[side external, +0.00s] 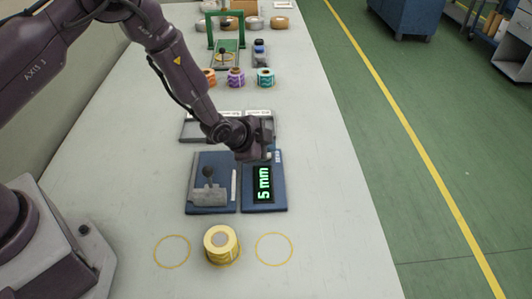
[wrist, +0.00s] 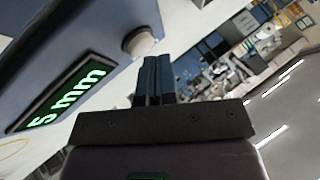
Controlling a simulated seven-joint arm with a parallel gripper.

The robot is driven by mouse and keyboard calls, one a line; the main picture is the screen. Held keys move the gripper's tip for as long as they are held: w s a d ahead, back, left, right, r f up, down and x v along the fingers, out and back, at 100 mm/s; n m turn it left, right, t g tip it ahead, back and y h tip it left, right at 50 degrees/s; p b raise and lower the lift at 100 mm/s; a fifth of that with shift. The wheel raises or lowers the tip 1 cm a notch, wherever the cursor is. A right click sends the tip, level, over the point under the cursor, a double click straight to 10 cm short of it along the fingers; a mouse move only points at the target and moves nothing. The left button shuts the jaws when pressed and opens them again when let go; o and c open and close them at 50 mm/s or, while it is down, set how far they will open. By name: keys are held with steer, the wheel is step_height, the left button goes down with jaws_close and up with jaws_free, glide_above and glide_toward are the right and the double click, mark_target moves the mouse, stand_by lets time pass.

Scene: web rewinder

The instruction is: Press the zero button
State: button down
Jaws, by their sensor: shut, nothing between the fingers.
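The blue gauge panel (side external: 278,187) lies on the table with a dark display (side external: 263,184) reading "5 mm" in green. In the wrist view, a round pale button (wrist: 138,42) stands out from the panel beside the display (wrist: 66,93); I take it as the zero button, and no label on it is readable. My gripper (wrist: 153,60) is shut and empty, its fingertips very close to the button; I cannot tell whether they touch. In the side view, my gripper (side external: 270,150) is over the panel's far end and partly hides that area.
A blue fixture with a grey clamp and black knob (side external: 208,172) sits left of the panel. A yellow roll (side external: 221,243) stands in front between two yellow circles. A grey tray (side external: 200,127) and several coloured rolls lie behind. The table's right side is clear.

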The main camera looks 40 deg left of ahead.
steer(key=shift+f, duration=0.35)
stand_by(0.5)
steer(key=shift+r, duration=0.85)
steer(key=shift+r, duration=2.55)
